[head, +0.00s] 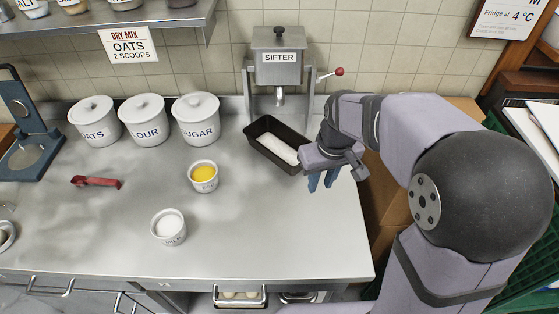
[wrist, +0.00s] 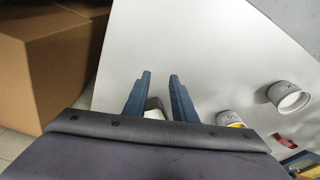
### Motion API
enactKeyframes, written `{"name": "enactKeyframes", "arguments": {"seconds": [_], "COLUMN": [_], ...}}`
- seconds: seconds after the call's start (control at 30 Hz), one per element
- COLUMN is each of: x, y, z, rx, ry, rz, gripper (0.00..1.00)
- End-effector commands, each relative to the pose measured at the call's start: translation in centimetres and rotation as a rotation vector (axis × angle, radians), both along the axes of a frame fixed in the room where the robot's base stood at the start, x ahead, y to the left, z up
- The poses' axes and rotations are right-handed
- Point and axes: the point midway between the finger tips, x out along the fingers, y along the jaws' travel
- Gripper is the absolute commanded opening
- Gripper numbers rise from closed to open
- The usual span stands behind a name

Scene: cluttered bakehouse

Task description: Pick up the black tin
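The black tin (head: 266,153) is a long dark loaf tin with white stuff inside. It stands on the steel counter below the sifter in the head view. My gripper (head: 322,184) is just right of and nearer than the tin, fingers pointing down, and partly covers the tin's right end. In the wrist view, the blue fingers of my gripper (wrist: 160,75) are apart with nothing held between their tips. A small part of the tin (wrist: 153,103) shows between the fingers, the rest hidden by the gripper.
The sifter (head: 278,65) with a red-knobbed crank stands behind the tin. White canisters (head: 143,125), a cup of yellow stuff (head: 203,178), a milk cup (head: 168,229) and a red-handled tool (head: 96,182) stand or lie to the left. A cardboard box (wrist: 50,60) is beside the counter.

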Motion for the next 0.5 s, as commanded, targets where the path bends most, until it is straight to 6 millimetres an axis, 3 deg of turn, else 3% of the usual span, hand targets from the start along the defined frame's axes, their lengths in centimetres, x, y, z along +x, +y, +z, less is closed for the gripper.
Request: {"name": "enactKeyframes", "arguments": {"seconds": [0.03, 0.2, 0.4, 0.5], "x": [2.2, 8.5, 14.3, 16.0], "y": [1.0, 4.5, 8.9, 10.5], "z": [-2.3, -4.1, -5.9, -6.3], "rx": [0.003, 0.008, 0.010, 0.009], "ry": [-0.023, -0.106, -0.198, -0.232], "rz": [0.045, 0.200, 0.367, 0.426], "gripper": [0.24, 0.24, 0.24, 0.24]}}
